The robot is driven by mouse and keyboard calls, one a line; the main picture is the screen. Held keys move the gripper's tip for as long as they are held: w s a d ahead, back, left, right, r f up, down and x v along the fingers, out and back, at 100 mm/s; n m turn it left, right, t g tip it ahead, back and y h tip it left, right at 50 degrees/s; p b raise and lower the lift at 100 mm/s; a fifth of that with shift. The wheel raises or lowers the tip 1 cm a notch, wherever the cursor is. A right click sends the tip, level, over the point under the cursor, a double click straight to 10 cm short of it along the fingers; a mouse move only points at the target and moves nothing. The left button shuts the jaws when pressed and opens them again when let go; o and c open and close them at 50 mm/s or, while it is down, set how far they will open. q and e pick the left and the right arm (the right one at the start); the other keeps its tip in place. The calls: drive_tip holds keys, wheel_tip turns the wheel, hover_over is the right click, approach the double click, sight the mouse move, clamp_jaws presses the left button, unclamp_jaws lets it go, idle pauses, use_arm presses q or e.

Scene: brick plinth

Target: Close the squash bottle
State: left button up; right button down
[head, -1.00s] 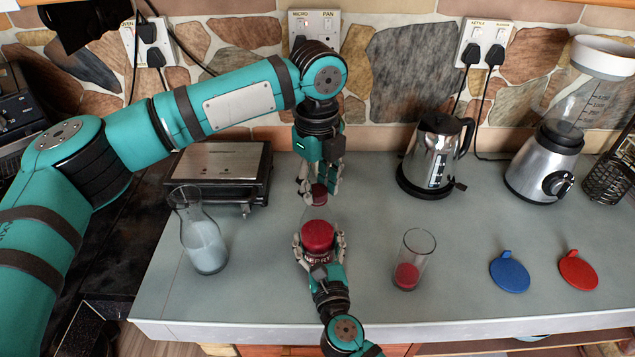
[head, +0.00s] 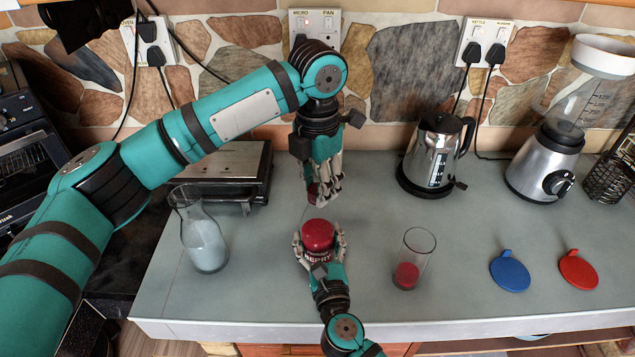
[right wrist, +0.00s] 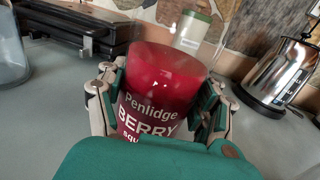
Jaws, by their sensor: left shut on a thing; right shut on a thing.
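The cap shows apart from the bottle's red body in the head view.
A glass with red liquid (head: 408,274) stands right of the bottle, a carafe of white liquid (head: 205,245) left. Blue (head: 510,274) and red (head: 578,270) discs lie at right. A kettle (head: 432,160), blender (head: 545,165) and sandwich press (head: 225,165) stand behind.

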use_arm(q)
drive_tip(key=o, duration=0.7)
drive_tip(key=shift+r, duration=0.1)
drive_tip(key=shift+r, duration=2.2)
drive_tip(key=shift+c, duration=0.6)
